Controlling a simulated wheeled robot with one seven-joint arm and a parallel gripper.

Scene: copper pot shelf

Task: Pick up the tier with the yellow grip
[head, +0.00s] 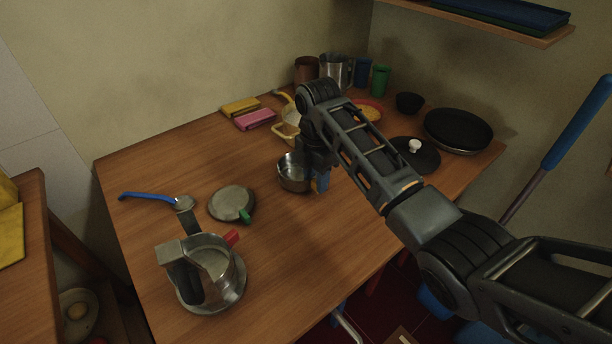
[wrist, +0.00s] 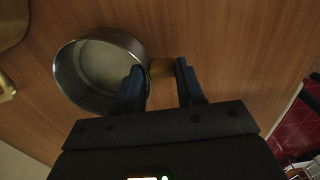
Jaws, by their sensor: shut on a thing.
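The tier with the yellow grip is a round, open metal pan (head: 289,174) near the middle of the table; its empty inside shows in the wrist view (wrist: 100,75). My wrist hides part of the pan in the head view. I cannot tell whether the pan's bottom touches the table.
A round metal piece with a green grip (head: 231,203), a metal pot with a red grip (head: 213,270) and a blue-handled tool (head: 148,196) lie left. A yellow pot (head: 286,131), sponges (head: 255,119), cups, a black lid (head: 414,155) and a frying pan (head: 458,130) stand behind. The front middle is clear.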

